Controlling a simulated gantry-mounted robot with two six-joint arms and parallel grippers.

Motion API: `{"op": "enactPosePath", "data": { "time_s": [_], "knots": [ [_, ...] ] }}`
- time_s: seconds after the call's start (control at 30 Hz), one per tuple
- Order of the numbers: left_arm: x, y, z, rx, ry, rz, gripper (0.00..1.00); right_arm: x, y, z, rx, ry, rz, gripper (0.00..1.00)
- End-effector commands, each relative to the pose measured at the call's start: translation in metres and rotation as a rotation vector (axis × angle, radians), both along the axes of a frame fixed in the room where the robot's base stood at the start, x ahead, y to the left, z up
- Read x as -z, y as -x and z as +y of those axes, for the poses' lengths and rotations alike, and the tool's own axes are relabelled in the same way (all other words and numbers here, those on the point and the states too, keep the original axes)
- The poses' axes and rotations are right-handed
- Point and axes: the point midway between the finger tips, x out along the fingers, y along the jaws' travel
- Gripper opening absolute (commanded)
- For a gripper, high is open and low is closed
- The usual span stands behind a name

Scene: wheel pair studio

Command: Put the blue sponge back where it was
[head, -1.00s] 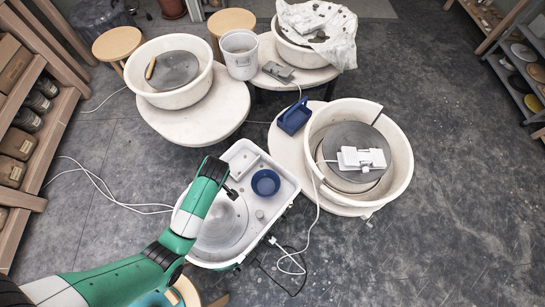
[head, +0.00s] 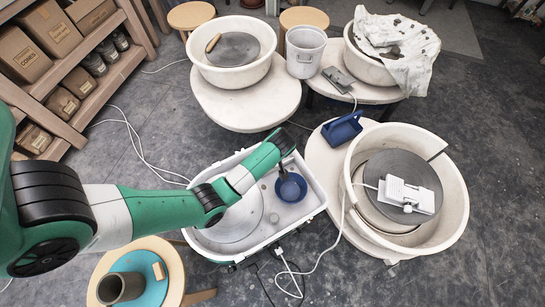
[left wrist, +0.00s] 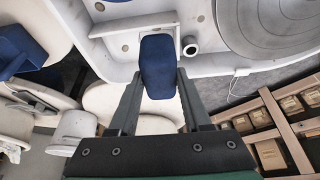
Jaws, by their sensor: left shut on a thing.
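My right gripper is in neither view.
A blue caddy (head: 342,129) sits behind the tray, beside a large basin (head: 455,190) with a white device. A wooden stool (head: 175,262) with a teal disc stands front left. A white cable (head: 340,235) runs right of the tray.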

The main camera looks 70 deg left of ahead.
Motion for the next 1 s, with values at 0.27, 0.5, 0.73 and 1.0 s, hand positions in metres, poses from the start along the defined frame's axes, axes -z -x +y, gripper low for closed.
{"op": "enactPosePath", "data": {
  "time_s": [0.27, 0.5, 0.73, 1.0],
  "knots": [
    [0.055, -0.031, 0.036, -0.001, 0.0, 0.001, 0.0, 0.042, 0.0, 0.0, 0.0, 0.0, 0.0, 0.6],
    [0.059, -0.037, 0.042, 0.001, -0.001, -0.002, 0.0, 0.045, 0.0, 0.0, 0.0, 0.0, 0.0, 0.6],
    [0.091, -0.038, 0.044, 0.001, 0.001, 0.001, 0.0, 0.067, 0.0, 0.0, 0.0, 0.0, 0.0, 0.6],
    [0.094, -0.039, 0.044, 0.0, 0.0, -0.001, 0.0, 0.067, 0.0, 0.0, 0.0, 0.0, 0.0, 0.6]
  ]
}}
